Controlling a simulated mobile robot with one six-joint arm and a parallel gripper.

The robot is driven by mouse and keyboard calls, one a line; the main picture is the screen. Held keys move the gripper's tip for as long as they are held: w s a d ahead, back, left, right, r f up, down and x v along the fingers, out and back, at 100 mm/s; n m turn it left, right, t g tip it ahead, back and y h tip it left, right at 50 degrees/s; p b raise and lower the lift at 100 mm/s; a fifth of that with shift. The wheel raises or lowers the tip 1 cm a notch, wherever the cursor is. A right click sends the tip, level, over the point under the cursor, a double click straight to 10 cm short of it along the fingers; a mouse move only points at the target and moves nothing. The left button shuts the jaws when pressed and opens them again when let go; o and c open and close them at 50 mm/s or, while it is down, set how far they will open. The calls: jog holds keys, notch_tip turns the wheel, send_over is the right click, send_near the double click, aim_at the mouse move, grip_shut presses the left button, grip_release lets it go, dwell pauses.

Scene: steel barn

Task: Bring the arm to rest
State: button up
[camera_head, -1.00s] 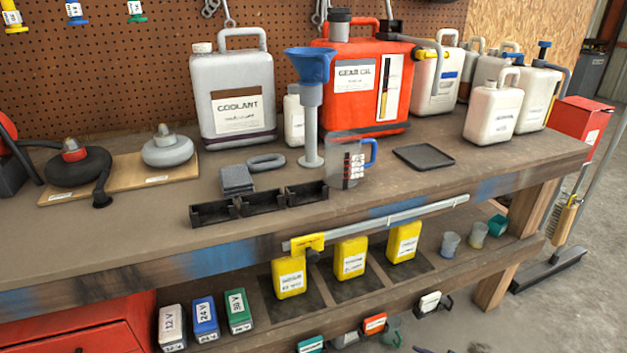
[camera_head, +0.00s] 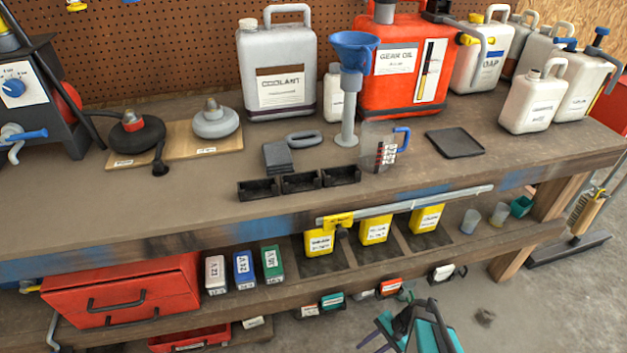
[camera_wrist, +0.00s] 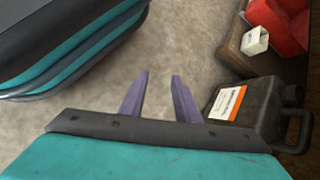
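My gripper shows at the bottom of the head view (camera_head: 372,333), below the workbench's lower shelf and over the floor side. In the wrist view its two purple fingers (camera_wrist: 159,76) stand apart with only bare concrete floor between them. It is open and holds nothing. My teal and black arm end runs up beside it in the head view. The gripper touches nothing that I can see. The upper part of my arm is out of the head view.
The workbench (camera_head: 90,222) holds a coolant jug (camera_head: 275,65), a red gear oil can (camera_head: 400,75) and a measuring jug (camera_head: 378,152). Yellow bottles (camera_head: 375,230) stand on the lower shelf. A dark labelled case (camera_wrist: 245,110) is close right of the fingers. Concrete floor (camera_head: 480,320) is clear.

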jog(key=s+a+r+n+g+h+p, duration=0.1)
jog(key=s+r+n+g+h+p, duration=0.2)
jog(key=s+r+n+h+p, duration=0.4)
jog(key=s+r+n, duration=0.3)
jog(key=s+r, duration=0.1)
jog(key=r, duration=0.2)
jog(key=shift+s+a+r+p, duration=0.15)
jog(key=shift+s+a+p, duration=0.1)
jog(key=shift+s+p, duration=0.1)
jog(key=shift+w, duration=0.1)
jog(key=shift+a, duration=0.35)
